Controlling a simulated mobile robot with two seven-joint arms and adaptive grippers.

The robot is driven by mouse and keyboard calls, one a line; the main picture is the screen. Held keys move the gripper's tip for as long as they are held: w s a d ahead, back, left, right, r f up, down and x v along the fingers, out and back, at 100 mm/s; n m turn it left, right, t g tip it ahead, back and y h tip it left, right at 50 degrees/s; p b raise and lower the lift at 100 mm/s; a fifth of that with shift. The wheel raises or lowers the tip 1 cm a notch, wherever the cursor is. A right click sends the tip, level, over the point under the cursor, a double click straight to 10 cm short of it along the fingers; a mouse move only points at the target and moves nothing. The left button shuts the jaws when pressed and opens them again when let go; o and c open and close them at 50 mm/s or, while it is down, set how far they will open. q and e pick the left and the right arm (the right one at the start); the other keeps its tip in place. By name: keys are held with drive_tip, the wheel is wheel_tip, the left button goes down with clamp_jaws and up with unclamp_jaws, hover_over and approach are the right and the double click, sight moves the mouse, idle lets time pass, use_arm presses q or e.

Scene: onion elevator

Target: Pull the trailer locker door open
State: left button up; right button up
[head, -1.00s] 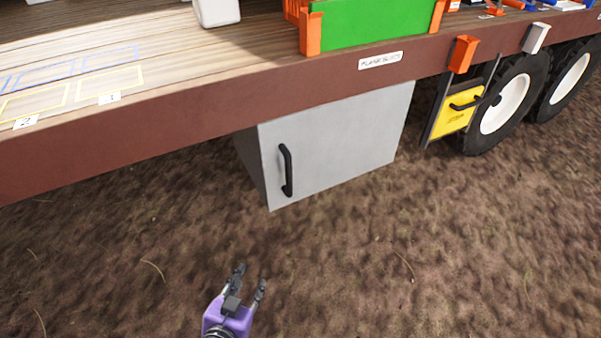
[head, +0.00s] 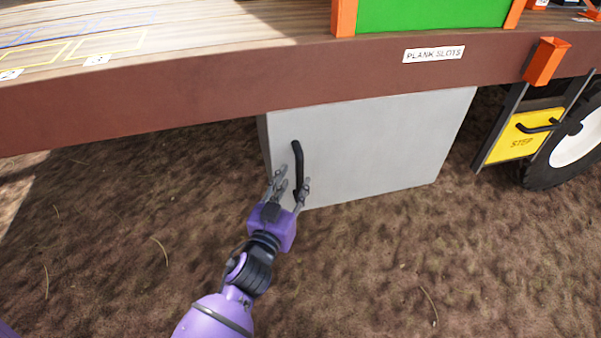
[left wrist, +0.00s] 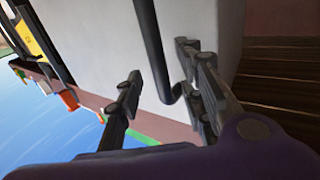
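The trailer locker (head: 375,145) is a light grey box hanging under the trailer bed. Its door looks shut. A black bar handle (head: 297,160) stands upright near the door's left edge. My left gripper (head: 289,183) is open at the handle's lower part, with fingers on either side of it in the head view. In the left wrist view, the handle (left wrist: 152,50) runs down between the open fingers (left wrist: 160,95), closer to the right one. I cannot tell whether a finger touches it. My right gripper is not in view.
The brown trailer edge (head: 200,95) overhangs the locker. A yellow step panel (head: 520,138), an orange bracket (head: 543,62) and a wheel (head: 575,140) are to the right. Bare dirt ground (head: 360,270) in front of the locker is clear.

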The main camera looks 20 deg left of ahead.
sight(298, 176)
use_arm(q)
drive_tip(key=w, duration=0.3)
drive_tip(key=shift+w, duration=0.4)
drive_tip(key=shift+w+f, duration=0.1)
drive_tip(key=shift+w, duration=0.25)
clamp_jaws()
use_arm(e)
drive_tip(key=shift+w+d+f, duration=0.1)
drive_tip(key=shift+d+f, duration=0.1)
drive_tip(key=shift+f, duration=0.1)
